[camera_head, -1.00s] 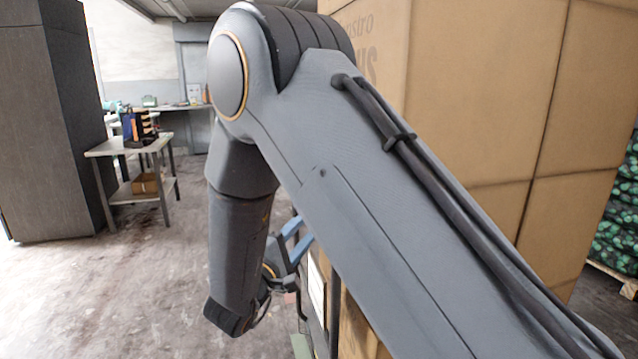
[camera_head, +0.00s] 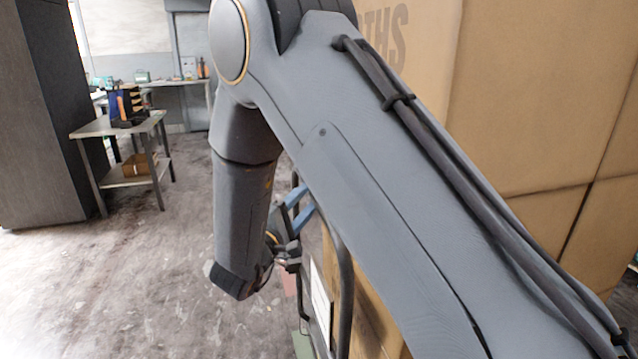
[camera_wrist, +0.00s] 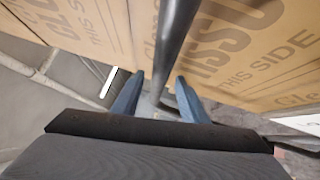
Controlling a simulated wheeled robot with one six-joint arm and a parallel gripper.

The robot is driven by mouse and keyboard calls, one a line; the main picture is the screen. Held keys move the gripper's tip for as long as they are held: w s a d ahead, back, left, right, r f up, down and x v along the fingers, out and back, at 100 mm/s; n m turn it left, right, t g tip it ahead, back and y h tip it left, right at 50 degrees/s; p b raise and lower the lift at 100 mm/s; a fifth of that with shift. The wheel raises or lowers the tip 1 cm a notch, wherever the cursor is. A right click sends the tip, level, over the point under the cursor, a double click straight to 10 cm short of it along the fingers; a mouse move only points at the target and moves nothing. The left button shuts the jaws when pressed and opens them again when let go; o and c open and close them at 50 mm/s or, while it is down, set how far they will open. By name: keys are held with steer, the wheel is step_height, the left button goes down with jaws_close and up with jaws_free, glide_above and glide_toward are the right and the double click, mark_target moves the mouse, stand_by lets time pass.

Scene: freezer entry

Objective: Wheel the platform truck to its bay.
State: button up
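The platform truck shows in part: its dark tubular handle (camera_head: 342,262) rises beside a tall stack of brown cartons (camera_head: 540,100). In the wrist view the handle bar (camera_wrist: 175,35) runs down the middle, in line with the gap between my fingers. My gripper (camera_head: 299,208) is low at the handle side of the load, partly behind my arm. In the wrist view its two blue fingers (camera_wrist: 160,80) stand apart, one on each side of the bar, with a narrow gap visible. I cannot tell whether either finger touches it. The truck's deck and wheels are hidden, and no bay marking is seen.
A metal side table (camera_head: 125,128) with a dark blue and orange item stands at the left, beside a tall dark cabinet (camera_head: 45,110). A workbench (camera_head: 185,82) is along the back wall. The stained floor (camera_head: 130,270) between is clear.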

steer(key=f+p+x, duration=0.1)
steer(key=x, duration=0.6)
steer(key=shift+r, duration=0.5)
jaws_close()
